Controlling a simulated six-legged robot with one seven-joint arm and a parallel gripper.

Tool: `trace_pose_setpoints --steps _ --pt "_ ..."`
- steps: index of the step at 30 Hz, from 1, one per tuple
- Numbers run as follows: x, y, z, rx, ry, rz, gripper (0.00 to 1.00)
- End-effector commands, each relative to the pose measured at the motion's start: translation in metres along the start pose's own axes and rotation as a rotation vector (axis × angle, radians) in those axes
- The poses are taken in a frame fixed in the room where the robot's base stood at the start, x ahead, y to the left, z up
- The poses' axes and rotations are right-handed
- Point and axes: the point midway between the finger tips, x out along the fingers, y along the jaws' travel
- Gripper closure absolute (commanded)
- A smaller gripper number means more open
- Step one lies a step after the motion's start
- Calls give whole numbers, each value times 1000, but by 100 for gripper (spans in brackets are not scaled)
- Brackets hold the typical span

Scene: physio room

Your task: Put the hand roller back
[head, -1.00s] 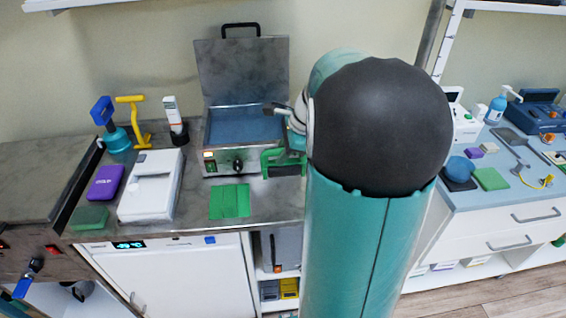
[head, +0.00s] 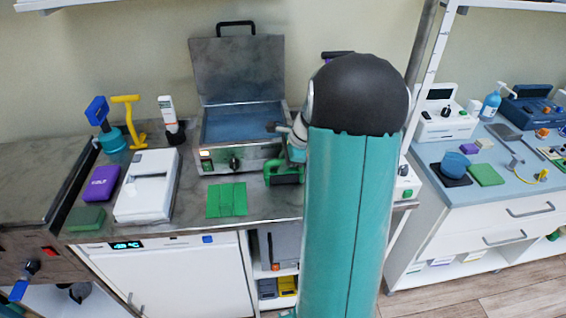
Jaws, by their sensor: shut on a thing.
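The hand roller appears to be the green-framed tool (head: 284,173) with a darker green lower part, just right of the steel bath's front corner. My gripper (head: 291,150) is at that tool, shut on it, and largely hidden by my own teal arm. The grip on the handle is hard to make out. The tool is low over or touching the steel counter (head: 260,205); I cannot tell which.
An open steel bath (head: 242,127) with raised lid stands at the back. A white unit (head: 406,184) stands right, partly hidden by my arm. A blue-topped cabinet (head: 500,190) stands further right.

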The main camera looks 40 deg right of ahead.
Motion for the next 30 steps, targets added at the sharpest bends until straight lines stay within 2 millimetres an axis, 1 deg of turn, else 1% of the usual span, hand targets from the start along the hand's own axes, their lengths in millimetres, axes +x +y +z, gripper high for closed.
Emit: trace_pose_setpoints --steps 2,3,6,14,17,19,23,30 --pt "2 0 -1 1 0 0 100" --pt "3 1 -1 1 0 1 77" --pt "2 1 -1 0 0 0 59" --pt "2 0 -1 0 0 0 59" --pt "-2 0 0 0 1 -1 59" --pt "-9 -1 0 -1 1 -3 59" --pt "-32 -1 0 -1 3 -5 59" --pt "-84 -1 0 0 2 -5 59"
